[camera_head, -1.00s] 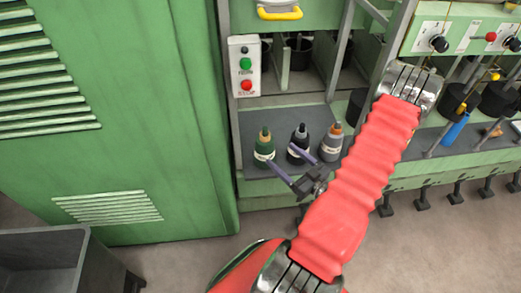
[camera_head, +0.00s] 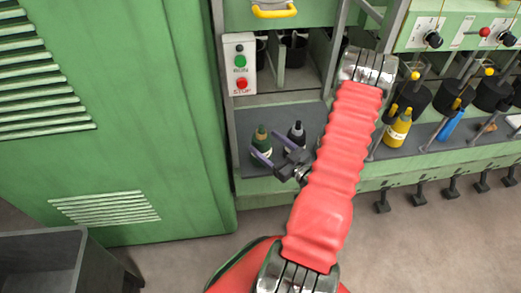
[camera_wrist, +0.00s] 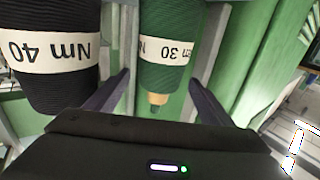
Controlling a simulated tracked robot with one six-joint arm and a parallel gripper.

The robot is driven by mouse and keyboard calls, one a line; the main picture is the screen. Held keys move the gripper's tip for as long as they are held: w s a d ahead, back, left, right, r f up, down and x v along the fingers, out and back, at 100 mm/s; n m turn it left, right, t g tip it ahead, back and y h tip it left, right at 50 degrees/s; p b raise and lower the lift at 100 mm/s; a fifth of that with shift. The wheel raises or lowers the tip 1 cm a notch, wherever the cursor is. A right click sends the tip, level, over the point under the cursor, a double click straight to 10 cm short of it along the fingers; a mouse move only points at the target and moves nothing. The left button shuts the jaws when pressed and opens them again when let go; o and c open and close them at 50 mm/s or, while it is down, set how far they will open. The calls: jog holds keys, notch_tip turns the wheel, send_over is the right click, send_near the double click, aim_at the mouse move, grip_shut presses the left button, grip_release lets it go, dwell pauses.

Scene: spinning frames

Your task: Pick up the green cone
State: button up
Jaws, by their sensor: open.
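The green cone (camera_head: 261,142) is a dark green thread cone with a tan tip and a white label, standing on the grey shelf. In the wrist view the green cone (camera_wrist: 164,50) appears upside down, its tip pointing toward the palm. My gripper (camera_head: 277,150) is open in front of the shelf. In the wrist view the two fingers of my gripper (camera_wrist: 158,78) lie one on each side of the green cone's tip end. I cannot tell whether they touch it. A black cone (camera_head: 297,137) stands right of it, its label reading Nm 40 in the wrist view (camera_wrist: 55,50).
A green cabinet (camera_head: 130,100) rises left of the shelf. A control box (camera_head: 240,63) with green and red buttons hangs above the cones. The grey shelf (camera_head: 255,116) sits in the machine frame.

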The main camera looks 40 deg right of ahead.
jog(key=shift+w, duration=0.95)
jog(key=shift+w+f, duration=0.15)
jog(key=shift+w, duration=2.5)
jog(key=shift+c, duration=0.3)
jog(key=c, duration=1.8)
jog(key=shift+r, duration=0.2)
jog(key=shift+c, duration=0.2)
notch_tip(320, 180, up, 10)
jog(key=shift+f, duration=0.15)
grip_shut()
